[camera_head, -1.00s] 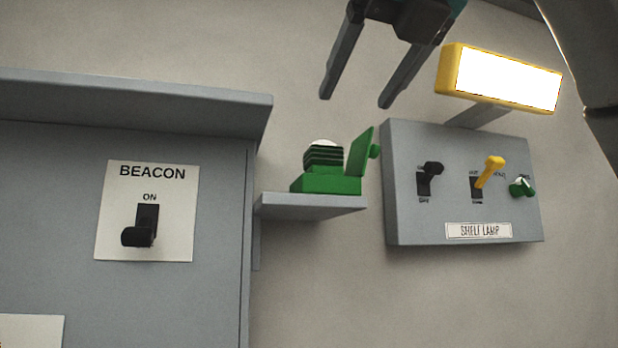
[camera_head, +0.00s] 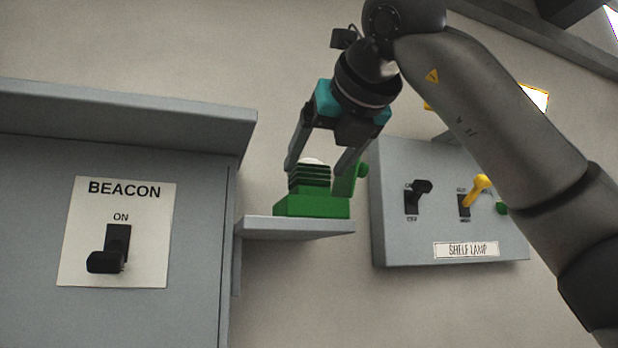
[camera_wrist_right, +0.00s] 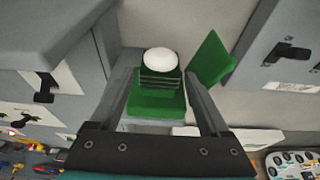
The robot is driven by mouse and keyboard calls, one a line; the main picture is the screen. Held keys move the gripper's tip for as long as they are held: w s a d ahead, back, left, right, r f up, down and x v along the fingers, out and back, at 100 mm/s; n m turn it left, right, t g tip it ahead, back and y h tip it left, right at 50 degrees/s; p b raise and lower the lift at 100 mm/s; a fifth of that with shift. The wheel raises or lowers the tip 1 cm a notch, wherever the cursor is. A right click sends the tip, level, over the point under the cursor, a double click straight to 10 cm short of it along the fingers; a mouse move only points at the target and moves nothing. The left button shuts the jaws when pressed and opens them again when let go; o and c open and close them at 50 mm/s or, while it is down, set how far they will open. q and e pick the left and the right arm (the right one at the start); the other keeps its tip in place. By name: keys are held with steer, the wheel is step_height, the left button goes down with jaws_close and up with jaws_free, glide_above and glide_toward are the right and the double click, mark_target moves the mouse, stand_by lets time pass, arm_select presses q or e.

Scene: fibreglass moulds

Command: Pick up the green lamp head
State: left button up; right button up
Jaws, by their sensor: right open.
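The green lamp head (camera_head: 312,205) sits on a small grey shelf (camera_head: 300,229). It has a green base, dark ribs, a white dome on top and a green plate standing at its right. My right gripper (camera_head: 316,172) is open above it, its fingers pointing down on either side of the ribbed part. In the right wrist view the lamp head (camera_wrist_right: 157,100) lies between the two open fingers, and the green plate (camera_wrist_right: 211,60) is just beyond the right finger. I cannot tell whether a finger touches it. My left gripper is not in view.
A grey cabinet with a BEACON switch panel (camera_head: 117,232) and an overhanging top (camera_head: 120,117) stands left of the shelf. A grey SHELF LAMP switch box (camera_head: 400,240) is close on the right. The wall below the shelf is clear.

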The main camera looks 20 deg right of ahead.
mark_target(315, 165)
steer(key=p+x, duration=0.1)
steer(key=x, duration=0.3)
steer(key=shift+r, duration=0.1)
steer(key=shift+w, duration=0.4)
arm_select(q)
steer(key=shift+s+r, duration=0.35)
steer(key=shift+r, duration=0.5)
arm_select(e)
steer(key=shift+c, duration=0.8)
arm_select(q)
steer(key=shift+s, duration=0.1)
arm_select(e)
jaws_close()
